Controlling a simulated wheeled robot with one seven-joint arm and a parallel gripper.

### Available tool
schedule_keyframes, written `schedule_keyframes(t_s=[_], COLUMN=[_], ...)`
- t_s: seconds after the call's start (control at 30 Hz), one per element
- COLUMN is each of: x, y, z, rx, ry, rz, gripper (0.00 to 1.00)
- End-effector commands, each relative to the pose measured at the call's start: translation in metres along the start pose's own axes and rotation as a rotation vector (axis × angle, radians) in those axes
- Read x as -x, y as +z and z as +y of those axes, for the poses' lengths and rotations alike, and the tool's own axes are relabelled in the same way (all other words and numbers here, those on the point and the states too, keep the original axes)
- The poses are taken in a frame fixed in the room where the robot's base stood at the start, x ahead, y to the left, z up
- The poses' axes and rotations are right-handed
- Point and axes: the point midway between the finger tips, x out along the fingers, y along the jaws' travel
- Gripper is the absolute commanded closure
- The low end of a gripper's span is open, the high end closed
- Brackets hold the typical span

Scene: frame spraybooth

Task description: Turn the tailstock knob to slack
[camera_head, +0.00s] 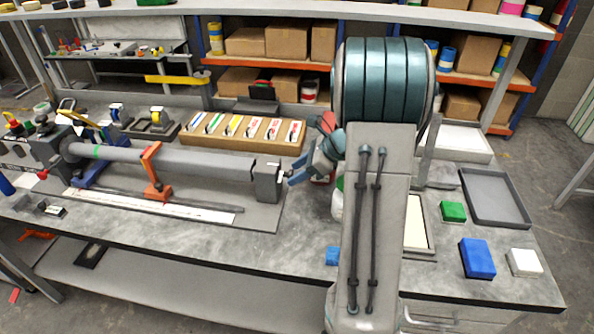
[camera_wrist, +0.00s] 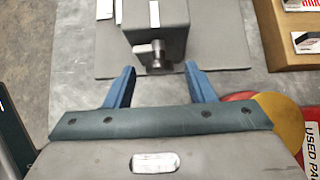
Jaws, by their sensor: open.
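The tailstock (camera_head: 267,182) is a grey block at the right end of a long grey tube on the bench. Its metal knob (camera_wrist: 158,54) sticks out of the block's near face in the wrist view, with a short bar pointing left. My gripper (camera_wrist: 158,68) is open, its two blue fingers apart on either side of the knob's end. I see no contact between fingers and knob. In the head view my gripper (camera_head: 300,172) is just right of the tailstock, partly hidden by my arm. The knob cannot be made out clearly there.
A wooden rack of labelled cards (camera_head: 215,142) stands behind the tube. An orange clamp (camera_head: 152,172) sits along the tube. At the right lie a grey tray (camera_head: 496,200) and green (camera_head: 453,211), blue (camera_head: 477,258) and white (camera_head: 525,262) blocks. A red-yellow round thing (camera_wrist: 270,115) is close right of my gripper.

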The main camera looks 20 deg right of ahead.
Motion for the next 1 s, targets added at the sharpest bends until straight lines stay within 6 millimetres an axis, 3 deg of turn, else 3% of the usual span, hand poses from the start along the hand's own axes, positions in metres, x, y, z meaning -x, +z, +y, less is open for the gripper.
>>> schedule_keyframes(t_s=[0.37,0.53,0.57,1.0], x=[-0.0076,-0.0074,-0.0073,-0.0099], y=[-0.0003,-0.0003,-0.0002,-0.0029], z=[0.0001,0.0001,0.0001,0.0010], rx=[-0.001,-0.001,-0.001,0.048], ry=[0.000,0.000,0.000,-0.050], rz=[0.000,0.000,0.000,0.000], gripper=[0.50,0.92,0.94,0.94])
